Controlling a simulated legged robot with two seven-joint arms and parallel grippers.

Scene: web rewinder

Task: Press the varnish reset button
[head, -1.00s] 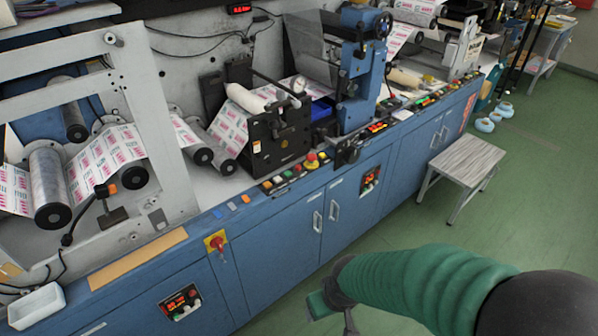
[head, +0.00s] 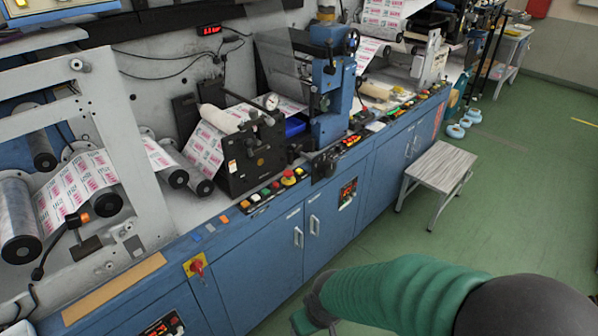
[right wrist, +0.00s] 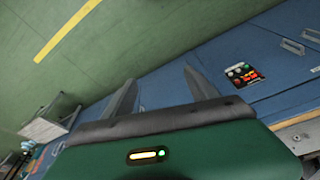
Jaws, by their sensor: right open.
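Rows of small coloured buttons run along the machine's blue front ledge: one row (head: 268,190) by the black roller unit, another (head: 355,139) below the blue column, more further right. Panels with red displays sit on the blue cabinet front, one (head: 348,192) at centre and one (head: 161,327) at bottom left. Labels are too small to read, so I cannot tell which button is the varnish reset. My right gripper (head: 309,317) is low in front of the cabinets, apart from them. In the right wrist view its two grey fingers (right wrist: 160,92) are spread and empty. My left gripper is out of view.
A red emergency stop (head: 288,178) and a red rotary switch on a yellow plate (head: 196,265) stick out from the machine. A grey step stool (head: 440,167) stands on the green floor, right of the cabinets. Another button panel (right wrist: 243,74) shows in the wrist view.

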